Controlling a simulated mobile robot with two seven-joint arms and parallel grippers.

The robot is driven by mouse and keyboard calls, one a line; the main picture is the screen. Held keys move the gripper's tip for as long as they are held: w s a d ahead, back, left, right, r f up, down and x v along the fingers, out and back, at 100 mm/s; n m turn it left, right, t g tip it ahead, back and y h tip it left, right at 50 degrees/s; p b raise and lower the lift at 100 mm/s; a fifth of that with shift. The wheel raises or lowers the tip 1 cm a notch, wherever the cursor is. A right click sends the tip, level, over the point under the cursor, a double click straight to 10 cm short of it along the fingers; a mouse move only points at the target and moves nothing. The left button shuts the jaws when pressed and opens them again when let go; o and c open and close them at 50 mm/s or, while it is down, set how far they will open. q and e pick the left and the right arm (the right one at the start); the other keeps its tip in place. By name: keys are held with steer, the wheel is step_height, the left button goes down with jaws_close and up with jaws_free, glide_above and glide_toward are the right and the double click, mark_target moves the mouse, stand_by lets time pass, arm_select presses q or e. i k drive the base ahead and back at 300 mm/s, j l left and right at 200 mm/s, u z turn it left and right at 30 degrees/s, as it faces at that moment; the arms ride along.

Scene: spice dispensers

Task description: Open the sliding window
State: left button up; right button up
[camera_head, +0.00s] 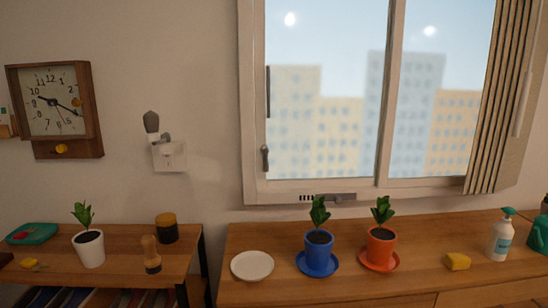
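The sliding window (384,100) is in the upper right of the head view, in a white frame on the wall. Its left pane (318,60) and right pane show a pale city scene, and a vertical bar divides them. A dark long handle (268,92) and a smaller dark latch (265,158) sit on the left side of the frame. The window looks shut, with the left pane against the left frame. Neither of my grippers is in view.
Below the window a wooden cabinet (400,285) holds a white plate (252,265), a blue pot (318,252), an orange pot (381,247), a yellow sponge (457,261) and a spray bottle (501,238). A gathered blind (505,100) hangs at the window's right. A gap separates the left shelf (135,268).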

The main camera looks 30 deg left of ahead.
mark_target(262, 86)
steer(key=i+j, duration=0.15)
steer(key=i+j+u, duration=0.1)
steer(key=u, duration=0.25)
steer(key=i+u, duration=0.4)
steer(key=k, duration=0.1)
